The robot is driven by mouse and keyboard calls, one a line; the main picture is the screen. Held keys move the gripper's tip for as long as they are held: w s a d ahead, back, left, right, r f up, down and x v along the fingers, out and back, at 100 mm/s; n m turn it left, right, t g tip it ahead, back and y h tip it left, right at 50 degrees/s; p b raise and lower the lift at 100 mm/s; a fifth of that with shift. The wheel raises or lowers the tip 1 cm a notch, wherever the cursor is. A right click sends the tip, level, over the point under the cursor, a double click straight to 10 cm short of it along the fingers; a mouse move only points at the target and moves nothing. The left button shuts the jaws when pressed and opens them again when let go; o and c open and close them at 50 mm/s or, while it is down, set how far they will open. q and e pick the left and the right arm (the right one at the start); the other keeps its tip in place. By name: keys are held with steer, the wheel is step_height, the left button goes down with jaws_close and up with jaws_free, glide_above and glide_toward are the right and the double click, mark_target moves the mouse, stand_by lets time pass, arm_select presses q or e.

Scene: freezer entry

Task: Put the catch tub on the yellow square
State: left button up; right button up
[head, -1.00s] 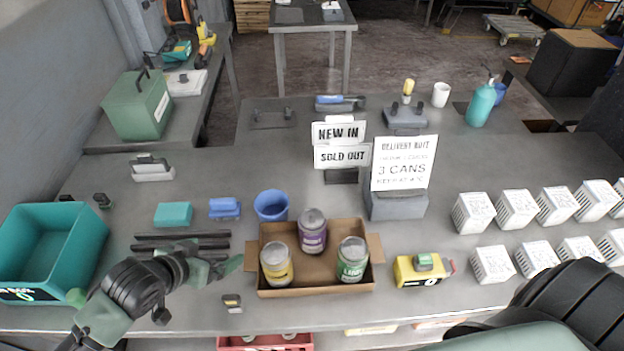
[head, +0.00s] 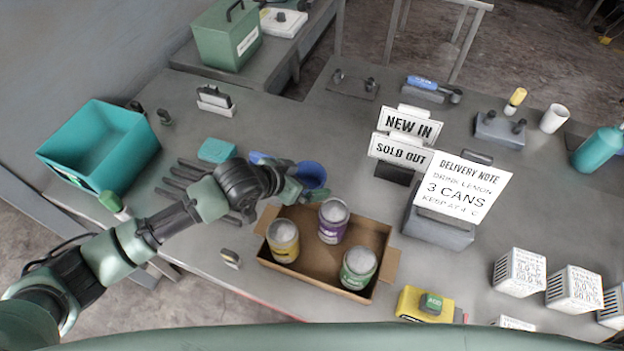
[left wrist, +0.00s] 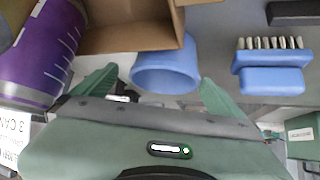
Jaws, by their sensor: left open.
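The blue tub (head: 312,174), which I take to be the catch tub, stands on the grey table just behind the cardboard box. My left gripper (head: 296,187) is at the tub's near left side and hides part of it. In the left wrist view the blue tub (left wrist: 166,72) shows between the spread fingers of the left gripper (left wrist: 155,90). The gripper is open, and I cannot tell whether a finger touches the tub. I cannot make out a yellow square in these frames. My right gripper is not in view.
The cardboard box (head: 318,267) with three cans is close to the gripper. A blue brush (left wrist: 272,68) lies beside the tub. A teal bin (head: 100,150) stands left. Signs and a delivery note (head: 462,188) stand right. A yellow device (head: 412,303) is at the front.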

mark_target(318, 176)
arm_select(q)
steer(key=shift+w+d+f, duration=0.1)
steer(key=shift+w+f, duration=0.05)
steer(key=shift+w+d+f, duration=0.1)
steer(key=shift+w+f, duration=0.05)
steer(key=shift+w, duration=0.05)
steer(key=p+x, duration=0.2)
steer(key=x, duration=0.2)
steer(key=shift+w+f, duration=0.1)
steer(key=shift+w, duration=0.1)
steer(key=shift+w+f, duration=0.15)
steer(key=shift+f, duration=0.05)
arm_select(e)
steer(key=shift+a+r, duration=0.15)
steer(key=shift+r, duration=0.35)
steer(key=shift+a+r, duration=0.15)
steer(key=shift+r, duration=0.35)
